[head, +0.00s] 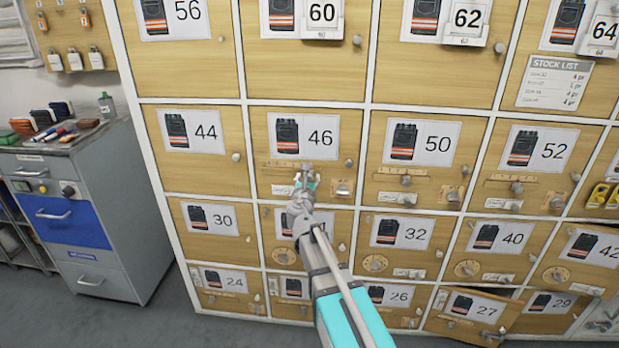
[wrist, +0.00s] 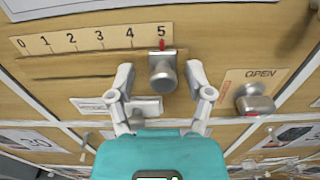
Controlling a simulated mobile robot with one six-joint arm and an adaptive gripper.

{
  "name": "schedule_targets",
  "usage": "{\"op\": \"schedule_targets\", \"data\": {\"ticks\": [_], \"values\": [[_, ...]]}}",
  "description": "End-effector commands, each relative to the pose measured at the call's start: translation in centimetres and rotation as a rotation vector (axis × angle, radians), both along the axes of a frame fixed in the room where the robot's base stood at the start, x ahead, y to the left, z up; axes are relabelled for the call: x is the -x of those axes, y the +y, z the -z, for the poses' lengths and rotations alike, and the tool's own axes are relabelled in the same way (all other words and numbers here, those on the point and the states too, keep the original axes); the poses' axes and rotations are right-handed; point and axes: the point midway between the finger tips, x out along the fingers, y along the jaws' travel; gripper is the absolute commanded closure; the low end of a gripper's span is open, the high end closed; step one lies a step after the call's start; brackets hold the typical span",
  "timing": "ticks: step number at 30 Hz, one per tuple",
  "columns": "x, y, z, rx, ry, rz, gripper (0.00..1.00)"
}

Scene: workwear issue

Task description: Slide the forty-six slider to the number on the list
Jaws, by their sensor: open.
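The forty-six door (head: 262,155) carries a slider with a scale (wrist: 95,40) from 0 to 5. In the wrist view, the slider's metal knob (wrist: 163,75) is at the right end, its red pointer at 5. My gripper (wrist: 160,77) is open, one finger on each side of the knob, with visible gaps. In the head view, my gripper (head: 305,180) is in front of this slider and hides part of it. The stock list (head: 554,82) hangs on the door at upper right; its rows are too small to read surely.
Right of the slider, a second knob (wrist: 255,103) sits by an OPEN label. A small white label holder (wrist: 140,105) is below the scale. Neighbouring doors, such as 50 (head: 385,185), have protruding knobs. Door 27 (head: 463,318) stands ajar. A grey cabinet (head: 110,200) stands left.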

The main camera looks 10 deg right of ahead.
Motion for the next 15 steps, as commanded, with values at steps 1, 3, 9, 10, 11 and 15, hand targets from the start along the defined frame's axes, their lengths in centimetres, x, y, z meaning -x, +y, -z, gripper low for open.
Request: {"op": "schedule_targets", "data": {"ticks": [1,3,9,10,11,15], "values": [[0.01,-0.1,0.0,0.0,0.0,0.001,0.33],[0.01,-0.22,0.0,0.0,0.0,0.003,0.33],[0.01,-0.45,0.0,0.0,0.0,0.006,0.58],[0.01,-0.47,0.0,0.0,0.0,0.007,0.63],[0.02,-0.49,0.0,0.0,0.0,0.007,0.69],[0.01,-0.55,0.0,0.0,0.0,0.008,0.95]]}}
